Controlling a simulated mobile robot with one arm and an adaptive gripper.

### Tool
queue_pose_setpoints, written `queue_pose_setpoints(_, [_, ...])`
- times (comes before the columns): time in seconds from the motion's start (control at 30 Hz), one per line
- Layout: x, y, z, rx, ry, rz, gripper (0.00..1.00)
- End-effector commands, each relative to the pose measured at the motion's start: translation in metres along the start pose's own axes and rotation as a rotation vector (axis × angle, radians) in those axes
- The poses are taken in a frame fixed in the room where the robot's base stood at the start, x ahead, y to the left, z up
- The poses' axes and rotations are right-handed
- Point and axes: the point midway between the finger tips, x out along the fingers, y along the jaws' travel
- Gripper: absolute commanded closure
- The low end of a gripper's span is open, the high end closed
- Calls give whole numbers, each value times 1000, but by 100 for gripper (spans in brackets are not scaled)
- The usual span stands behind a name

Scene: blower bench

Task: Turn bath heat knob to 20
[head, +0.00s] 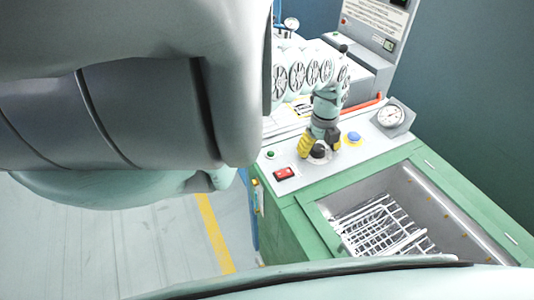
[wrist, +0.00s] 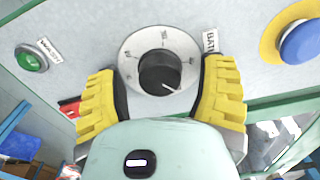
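The bath heat knob is a black round knob (wrist: 160,72) on a pale marked dial (wrist: 133,48), with a "BATH" label (wrist: 210,40) beside it. In the head view the knob (head: 319,151) sits on the bench's grey control panel. My gripper (wrist: 160,95) has yellow ribbed fingers spread on either side of the dial, open, with visible gaps to the knob. In the head view my gripper (head: 320,147) is over the panel at the knob. The pointer mark appears toward the lower right; the dial numbers are too small to read surely.
A green button (head: 270,155), a red switch (head: 284,173) and a blue button (head: 353,137) on yellow are near the knob. A round gauge (head: 390,115) stands at the panel's right. An open bath with a wire rack (head: 385,228) lies in front.

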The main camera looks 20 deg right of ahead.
Motion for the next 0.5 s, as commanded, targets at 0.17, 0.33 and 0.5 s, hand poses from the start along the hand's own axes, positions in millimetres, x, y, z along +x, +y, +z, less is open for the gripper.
queue_pose_setpoints(0.17, [0,0,0,0,0,0,50])
queue_pose_setpoints(0.33, [0,0,0,0,0,0,68])
queue_pose_setpoints(0.5, [0,0,0,0,0,-1,86])
